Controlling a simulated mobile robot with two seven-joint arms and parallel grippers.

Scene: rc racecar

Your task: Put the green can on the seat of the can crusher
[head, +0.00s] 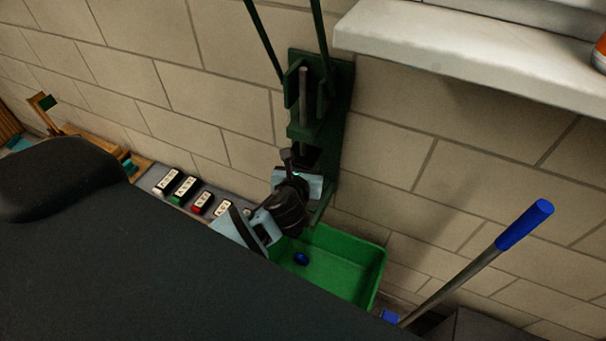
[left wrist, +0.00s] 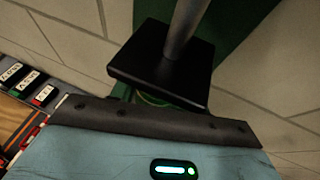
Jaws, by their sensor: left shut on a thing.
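The green can crusher (head: 340,110) is fixed upright on the brick wall in the head view. Its back plate (left wrist: 240,22) and black press plate (left wrist: 185,72) fill the top of the left wrist view. My left gripper (head: 303,176) is at the crusher's lower part, below the press. It is shut on the green can, of which only a small green piece of the top (left wrist: 152,99) shows just under the press plate. The rest of the can and the crusher's seat are hidden by my gripper, so I cannot tell whether they touch. My right gripper is out of view.
A green bin (head: 345,278) with a small blue thing (head: 301,258) inside sits below the crusher. A blue-handled pole (head: 470,270) leans at the right. A white ledge (head: 450,42) juts out at upper right, with an orange can (head: 600,55). Labelled boxes (head: 187,186) lie left.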

